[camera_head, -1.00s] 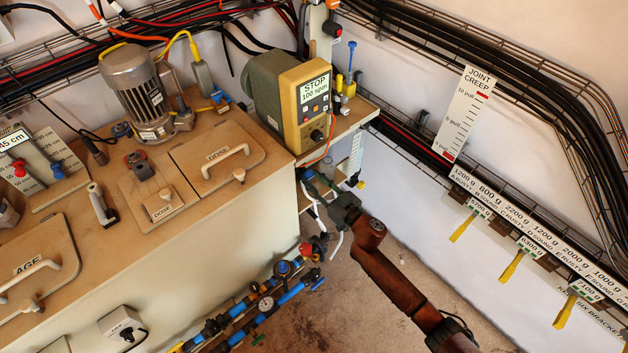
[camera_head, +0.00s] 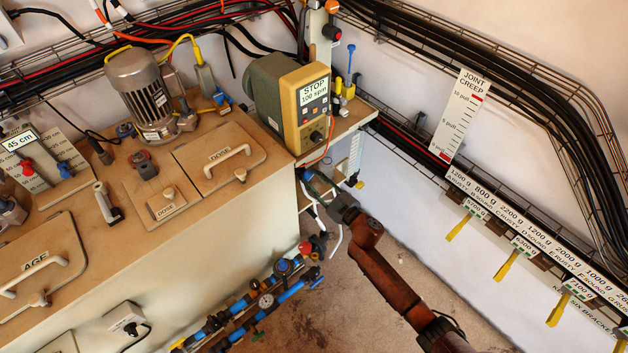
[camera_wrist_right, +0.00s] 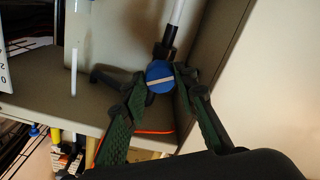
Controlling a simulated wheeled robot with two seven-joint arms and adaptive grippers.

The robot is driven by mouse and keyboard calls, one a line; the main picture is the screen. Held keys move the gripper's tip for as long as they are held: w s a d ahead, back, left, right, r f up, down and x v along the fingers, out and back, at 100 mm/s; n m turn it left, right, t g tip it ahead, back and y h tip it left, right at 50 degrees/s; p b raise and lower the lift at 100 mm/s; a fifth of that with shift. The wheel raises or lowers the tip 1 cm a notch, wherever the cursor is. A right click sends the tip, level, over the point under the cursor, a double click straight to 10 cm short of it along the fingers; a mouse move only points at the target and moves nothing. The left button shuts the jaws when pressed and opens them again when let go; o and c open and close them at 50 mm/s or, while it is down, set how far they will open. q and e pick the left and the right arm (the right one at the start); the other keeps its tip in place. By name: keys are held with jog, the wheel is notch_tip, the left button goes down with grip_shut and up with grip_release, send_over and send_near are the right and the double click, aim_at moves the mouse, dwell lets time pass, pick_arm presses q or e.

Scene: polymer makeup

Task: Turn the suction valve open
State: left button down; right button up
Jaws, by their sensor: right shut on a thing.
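The valve has a round blue knob (camera_wrist_right: 160,77) with a pale stripe running nearly level across it, slightly tilted. A white tube rises from a black fitting behind it. My right gripper (camera_wrist_right: 161,84) has its green-padded fingers on either side of the knob and is shut on it. In the head view my right gripper (camera_head: 318,186) reaches under the shelf beside the pump, and a bit of blue shows by its fingertips; the knob's stripe cannot be made out there. My left gripper is not in view.
The pump (camera_head: 305,105) stands on the shelf directly above my right gripper. Blue pipework with a gauge (camera_head: 266,301) runs low along the tank front. A tan-topped tank (camera_head: 130,240) is to the left. Floor is open below my right arm.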

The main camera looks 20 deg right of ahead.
jog(key=n, duration=0.3)
jog(key=shift+a, duration=0.1)
jog(key=n, duration=0.4)
jog(key=shift+f, duration=0.1)
jog(key=shift+n, duration=1)
jog(key=shift+n+b, duration=0.4)
jog(key=shift+n, duration=0.4)
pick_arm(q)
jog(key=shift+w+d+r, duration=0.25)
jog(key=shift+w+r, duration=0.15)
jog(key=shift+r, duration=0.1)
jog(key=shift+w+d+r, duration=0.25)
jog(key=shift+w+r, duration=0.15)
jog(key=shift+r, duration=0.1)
pick_arm(e)
jog(key=shift+n, duration=0.6)
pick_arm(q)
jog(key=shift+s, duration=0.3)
